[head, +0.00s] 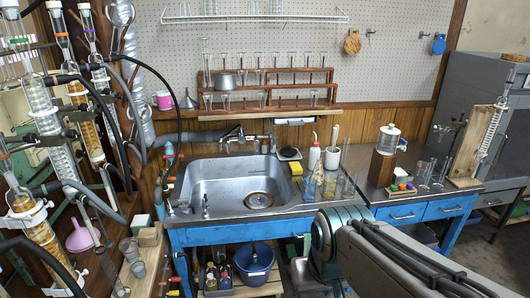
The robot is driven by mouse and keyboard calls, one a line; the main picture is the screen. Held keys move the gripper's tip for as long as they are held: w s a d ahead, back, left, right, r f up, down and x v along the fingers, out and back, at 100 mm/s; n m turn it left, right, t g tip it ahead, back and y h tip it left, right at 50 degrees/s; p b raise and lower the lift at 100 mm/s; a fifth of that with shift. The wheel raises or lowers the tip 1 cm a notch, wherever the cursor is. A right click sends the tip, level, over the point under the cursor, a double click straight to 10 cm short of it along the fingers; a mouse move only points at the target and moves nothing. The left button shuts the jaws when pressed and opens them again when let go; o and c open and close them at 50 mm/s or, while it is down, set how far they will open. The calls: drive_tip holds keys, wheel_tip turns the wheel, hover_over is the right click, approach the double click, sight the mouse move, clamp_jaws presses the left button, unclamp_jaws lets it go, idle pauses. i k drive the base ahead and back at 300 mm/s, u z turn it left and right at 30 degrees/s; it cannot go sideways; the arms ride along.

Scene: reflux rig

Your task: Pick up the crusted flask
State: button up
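A few small glass flasks stand on the steel counter just right of the sink.
The steel sink (225,187) is empty. Around the flasks stand a white wash bottle (314,155), a yellow sponge (296,168), a white container (332,158) and clear glasses. A wooden rack (268,88) is behind. Glass columns with hoses crowd the left.

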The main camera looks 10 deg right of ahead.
sight(317, 173)
drive_tip(key=z, duration=0.6)
drive_tip(key=i, duration=2.1)
drive_tip(key=u, duration=0.6)
